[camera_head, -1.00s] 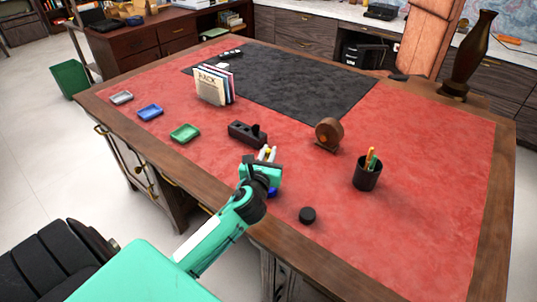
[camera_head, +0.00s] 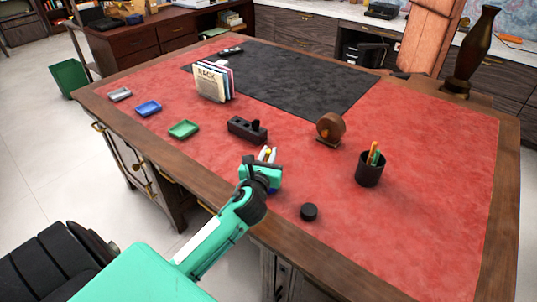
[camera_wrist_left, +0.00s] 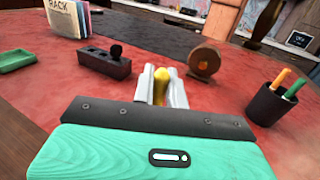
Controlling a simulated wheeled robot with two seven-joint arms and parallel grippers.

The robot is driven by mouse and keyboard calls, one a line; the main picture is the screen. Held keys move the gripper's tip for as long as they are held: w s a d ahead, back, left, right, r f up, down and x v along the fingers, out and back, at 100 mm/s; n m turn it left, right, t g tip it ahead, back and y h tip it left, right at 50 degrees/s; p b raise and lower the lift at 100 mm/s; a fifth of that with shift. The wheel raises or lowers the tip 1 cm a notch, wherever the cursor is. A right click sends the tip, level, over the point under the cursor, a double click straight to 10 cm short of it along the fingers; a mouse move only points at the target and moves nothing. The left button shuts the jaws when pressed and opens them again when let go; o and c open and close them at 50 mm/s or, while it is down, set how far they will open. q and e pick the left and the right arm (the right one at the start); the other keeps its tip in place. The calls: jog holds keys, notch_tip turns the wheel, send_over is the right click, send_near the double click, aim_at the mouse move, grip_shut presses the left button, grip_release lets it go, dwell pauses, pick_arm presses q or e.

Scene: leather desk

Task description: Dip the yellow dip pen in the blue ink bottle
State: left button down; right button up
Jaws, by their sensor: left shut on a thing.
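My left gripper (camera_head: 267,155) is over the near side of the red desk top. It is shut on the yellow dip pen (camera_wrist_left: 161,82), whose yellow end shows between the pale fingers in the left wrist view. The rest of the pen is hidden by the gripper. A small dark blue patch (camera_head: 274,190) shows just under the gripper in the head view; it may be the blue ink bottle, mostly hidden. I cannot tell whether the pen's tip touches it. My right gripper is not in view.
A black round cap (camera_head: 309,211) lies right of the gripper. A black pen cup (camera_head: 369,172) with pens stands further right. A dark block (camera_head: 241,127), a wooden round piece (camera_head: 331,126), a green tray (camera_head: 184,129) and books (camera_head: 210,83) lie beyond. The right of the desk is clear.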

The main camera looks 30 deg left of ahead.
aim_at(269, 150)
pick_arm(q)
jog(key=shift+s+a+f+b, duration=0.1)
jog(key=shift+f+b, duration=0.3)
jog(key=shift+f, duration=0.3)
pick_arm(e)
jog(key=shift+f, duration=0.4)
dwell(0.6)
pick_arm(q)
jog(key=shift+r+p, duration=0.3)
jog(key=shift+p, duration=0.1)
notch_tip(269, 150, up, 2)
jog(key=shift+r+p, duration=0.1)
jog(key=shift+p, duration=1.15)
jog(key=shift+r+p, duration=0.9)
jog(key=shift+p, duration=0.1)
jog(key=shift+r+p, duration=0.5)
jog(key=shift+p, duration=0.05)
jog(key=shift+r+p, duration=0.7)
jog(key=shift+p, duration=0.15)
jog(key=shift+r, duration=0.1)
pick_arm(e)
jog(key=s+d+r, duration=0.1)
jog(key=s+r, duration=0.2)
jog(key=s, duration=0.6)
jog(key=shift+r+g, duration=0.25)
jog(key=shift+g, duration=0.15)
